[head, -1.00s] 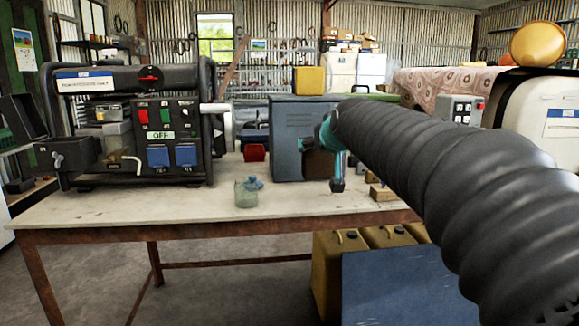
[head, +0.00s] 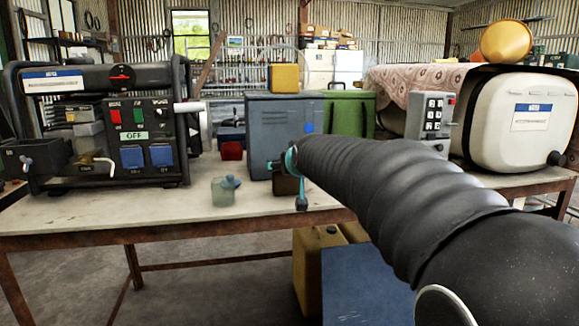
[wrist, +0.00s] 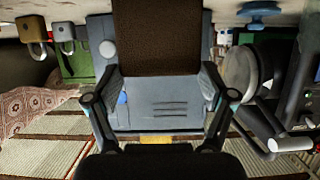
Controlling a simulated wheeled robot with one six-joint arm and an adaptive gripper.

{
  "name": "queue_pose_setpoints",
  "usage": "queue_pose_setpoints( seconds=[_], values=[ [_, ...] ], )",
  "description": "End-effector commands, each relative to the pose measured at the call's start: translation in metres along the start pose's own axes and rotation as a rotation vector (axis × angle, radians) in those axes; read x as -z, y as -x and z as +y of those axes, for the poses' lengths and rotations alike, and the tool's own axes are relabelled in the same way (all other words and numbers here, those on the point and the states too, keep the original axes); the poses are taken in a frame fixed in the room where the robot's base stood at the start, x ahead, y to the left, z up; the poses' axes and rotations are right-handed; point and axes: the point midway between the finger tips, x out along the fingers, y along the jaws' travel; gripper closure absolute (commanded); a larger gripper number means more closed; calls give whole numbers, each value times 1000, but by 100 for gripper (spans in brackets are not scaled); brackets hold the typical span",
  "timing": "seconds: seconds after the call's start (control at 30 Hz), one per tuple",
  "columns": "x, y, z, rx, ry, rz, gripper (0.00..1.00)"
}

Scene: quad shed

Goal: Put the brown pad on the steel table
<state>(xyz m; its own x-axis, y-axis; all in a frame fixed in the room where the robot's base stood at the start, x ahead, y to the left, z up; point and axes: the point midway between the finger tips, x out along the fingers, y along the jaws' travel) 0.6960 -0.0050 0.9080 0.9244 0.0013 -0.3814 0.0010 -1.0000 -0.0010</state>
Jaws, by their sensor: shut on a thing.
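The brown pad (wrist: 157,40) is a dark brown slab between the fingertips of my gripper (wrist: 161,76) in the wrist view, which appears upside down. In the head view my gripper (head: 298,190) hangs over the steel table (head: 110,212), in front of the blue-grey metal box. The pad (head: 286,186) shows there as a small dark patch beside the fingers. The steel table has a pale worn top and rusty legs. I cannot tell whether the pad touches the tabletop. My arm hides part of the table to the right.
A generator panel (head: 110,120) stands on the left of the table. A glass jar (head: 222,191) is left of my gripper. The blue-grey box (head: 270,125) and a green case (head: 350,115) stand behind. A white tank (head: 520,115) is at right. The front-left tabletop is clear.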

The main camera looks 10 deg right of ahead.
Motion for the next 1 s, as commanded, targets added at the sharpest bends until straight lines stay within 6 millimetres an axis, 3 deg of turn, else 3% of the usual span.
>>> queue_pose_setpoints(
  seconds=[0.13,0.17,0.2,0.23,0.67,1.0],
  values=[
    [-4,-2,0,0,0,0,33],
    [-3,-1,0,0,0,0,13],
    [-2,-1,0,0,0,0,3],
    [-2,-1,0,0,0,0,0],
    [2,2,0,0,0,0,0],
    [0,55,0,0,0,3,0]
  ],
)
